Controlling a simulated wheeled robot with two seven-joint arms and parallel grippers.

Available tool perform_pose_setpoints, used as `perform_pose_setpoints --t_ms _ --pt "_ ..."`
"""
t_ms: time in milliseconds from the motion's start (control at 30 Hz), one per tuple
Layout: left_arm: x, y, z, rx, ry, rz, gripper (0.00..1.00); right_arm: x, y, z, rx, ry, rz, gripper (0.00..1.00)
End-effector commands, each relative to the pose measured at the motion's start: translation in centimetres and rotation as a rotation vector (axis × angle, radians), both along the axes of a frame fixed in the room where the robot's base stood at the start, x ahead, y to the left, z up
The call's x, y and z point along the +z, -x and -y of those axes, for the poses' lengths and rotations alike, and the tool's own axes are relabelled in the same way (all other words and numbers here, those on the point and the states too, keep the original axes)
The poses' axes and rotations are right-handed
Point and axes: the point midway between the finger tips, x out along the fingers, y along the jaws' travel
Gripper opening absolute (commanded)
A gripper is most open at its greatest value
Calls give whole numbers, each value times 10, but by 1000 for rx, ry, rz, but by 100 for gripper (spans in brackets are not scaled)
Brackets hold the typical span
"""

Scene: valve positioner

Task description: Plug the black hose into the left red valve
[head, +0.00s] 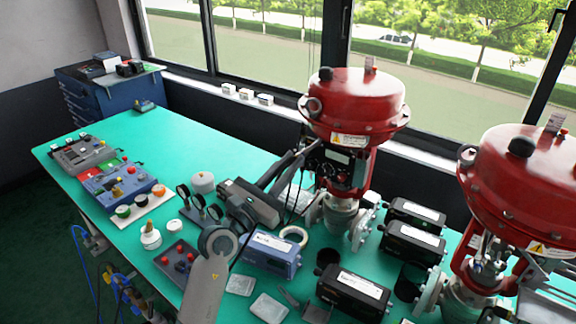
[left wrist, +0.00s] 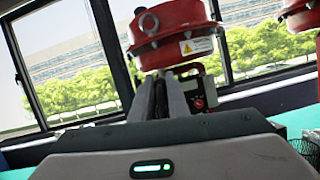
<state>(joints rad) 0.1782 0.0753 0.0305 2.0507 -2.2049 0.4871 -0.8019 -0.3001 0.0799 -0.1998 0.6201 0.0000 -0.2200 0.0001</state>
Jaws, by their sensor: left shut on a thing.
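The left red valve (head: 355,105) stands upright at the back of the green table, with a dark positioner box under its red dome. It also shows in the left wrist view (left wrist: 178,35). My left gripper (head: 298,157) reaches up and right to the front left of this positioner, its fingers shut. In the left wrist view its fingers (left wrist: 165,95) overlap the positioner's left side. The black hose (head: 297,192) shows as a thin dark line hanging below the fingertips. Its held end is hidden between the fingers, and I cannot tell whether it touches the port. My right gripper is not in view.
A second red valve (head: 530,185) stands at the right. The green table (head: 185,135) is clear at the back left. Windows stand behind.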

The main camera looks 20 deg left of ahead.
Motion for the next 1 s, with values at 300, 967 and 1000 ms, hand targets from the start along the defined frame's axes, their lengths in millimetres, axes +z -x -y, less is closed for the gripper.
perform_pose_setpoints --t_ms 300,967,1000 --pt "1 -4 1 0 0 1 0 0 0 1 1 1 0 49" --pt "-5 8 -4 1 0 1 37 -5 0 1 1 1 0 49" --pt "-7 12 -5 1 -1 0 37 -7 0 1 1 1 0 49"
